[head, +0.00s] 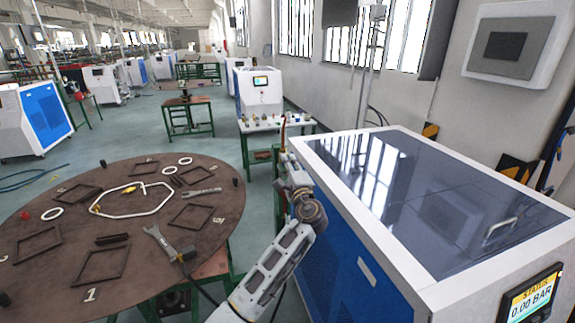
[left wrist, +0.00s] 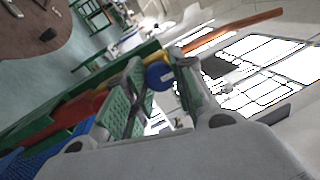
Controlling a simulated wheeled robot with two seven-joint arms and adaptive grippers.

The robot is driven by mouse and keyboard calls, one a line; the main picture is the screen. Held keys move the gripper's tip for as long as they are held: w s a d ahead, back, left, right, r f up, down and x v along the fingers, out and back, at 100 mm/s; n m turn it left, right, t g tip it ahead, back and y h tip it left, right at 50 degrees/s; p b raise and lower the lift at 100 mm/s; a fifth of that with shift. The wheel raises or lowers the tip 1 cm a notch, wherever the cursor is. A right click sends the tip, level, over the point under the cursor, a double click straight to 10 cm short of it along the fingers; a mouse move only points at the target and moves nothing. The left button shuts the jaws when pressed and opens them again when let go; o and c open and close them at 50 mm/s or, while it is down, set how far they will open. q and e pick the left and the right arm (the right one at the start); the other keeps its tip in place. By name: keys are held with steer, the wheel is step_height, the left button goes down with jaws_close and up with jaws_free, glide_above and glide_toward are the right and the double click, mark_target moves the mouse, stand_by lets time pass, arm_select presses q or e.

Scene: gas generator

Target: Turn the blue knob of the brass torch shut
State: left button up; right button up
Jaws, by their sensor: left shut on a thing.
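In the left wrist view the round blue knob (left wrist: 160,75) sits between the two finger pads of my left gripper (left wrist: 157,64), which is shut on it. The copper-coloured tube of the torch (left wrist: 235,30) runs off to the upper right behind the fingers. The knob is hidden there. My right gripper is in neither view.
The machine (head: 340,195) with a dark glossy top stands close on the right of my left arm. A round brown table (head: 75,215) with wrenches, frames and a white hose loop is at left. A small white table (head: 270,124) stands behind.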

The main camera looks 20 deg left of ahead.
arm_select(q)
steer(key=o, duration=1)
steer(key=shift+o, duration=0.2)
steer(key=shift+s, duration=0.15)
steer(key=v, duration=1.1)
steer(key=shift+s+d, duration=0.25)
steer(key=shift+f, duration=0.15)
